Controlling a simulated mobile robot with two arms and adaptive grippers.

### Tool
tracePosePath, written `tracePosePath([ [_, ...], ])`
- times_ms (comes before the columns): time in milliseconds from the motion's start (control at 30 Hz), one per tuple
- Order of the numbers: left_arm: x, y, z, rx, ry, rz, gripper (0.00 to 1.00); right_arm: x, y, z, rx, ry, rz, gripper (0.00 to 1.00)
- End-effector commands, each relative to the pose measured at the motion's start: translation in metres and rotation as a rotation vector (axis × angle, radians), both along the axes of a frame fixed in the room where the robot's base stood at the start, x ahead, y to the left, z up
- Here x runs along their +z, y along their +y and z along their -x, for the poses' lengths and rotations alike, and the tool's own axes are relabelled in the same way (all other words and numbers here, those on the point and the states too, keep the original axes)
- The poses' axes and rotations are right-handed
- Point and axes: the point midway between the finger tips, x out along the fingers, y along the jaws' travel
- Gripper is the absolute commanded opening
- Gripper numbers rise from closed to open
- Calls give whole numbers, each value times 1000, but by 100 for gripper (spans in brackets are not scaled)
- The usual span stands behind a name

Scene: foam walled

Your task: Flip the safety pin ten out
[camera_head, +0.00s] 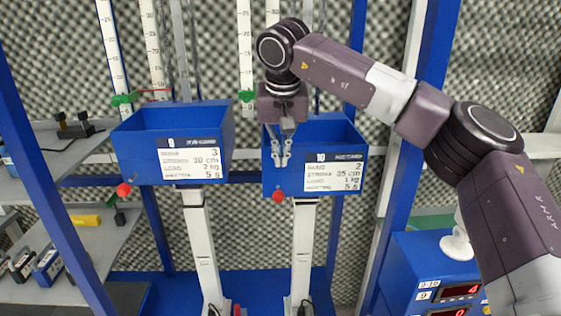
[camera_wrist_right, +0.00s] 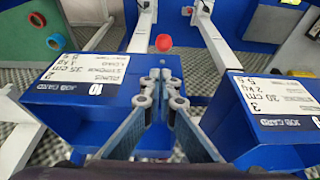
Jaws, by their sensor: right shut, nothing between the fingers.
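The blue box marked 10 (camera_head: 268,184) hangs on a white post at centre, with a job card on its front. A red ball knob (camera_head: 278,195), which looks like the end of pin ten, sits at its lower left. My right gripper (camera_head: 281,160) is shut and empty in front of the box's left side, above the knob. In the right wrist view the fingers (camera_wrist_right: 161,92) are close together, the box (camera_wrist_right: 90,90) is at left, and the red knob (camera_wrist_right: 163,42) shows beyond the fingertips, apart from them. The pin's shaft is not clear. My left gripper is out of view.
A second blue box (camera_head: 175,118) with its own red knob (camera_head: 123,189) hangs to the left. Blue frame posts stand at both sides. A blue unit with red displays (camera_head: 450,292) is at lower right. A grey shelf (camera_head: 85,250) holds tools at left.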

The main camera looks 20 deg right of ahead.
Motion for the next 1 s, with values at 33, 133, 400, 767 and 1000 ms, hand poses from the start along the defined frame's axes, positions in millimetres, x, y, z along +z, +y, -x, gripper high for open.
tracePosePath([
  [33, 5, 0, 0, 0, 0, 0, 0, -8, -2, -2, -1, 5, 2, 0],
  [133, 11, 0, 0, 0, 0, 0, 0, -25, -3, -8, 0, 5, 1, 0],
  [400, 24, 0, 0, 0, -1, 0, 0, -65, -6, -22, 0, 3, -1, 0],
  [767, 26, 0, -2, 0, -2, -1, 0, -79, -8, -26, -1, 0, -1, 0],
  [1000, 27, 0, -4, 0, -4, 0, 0, -79, -8, -26, 0, 0, -1, 0],
])
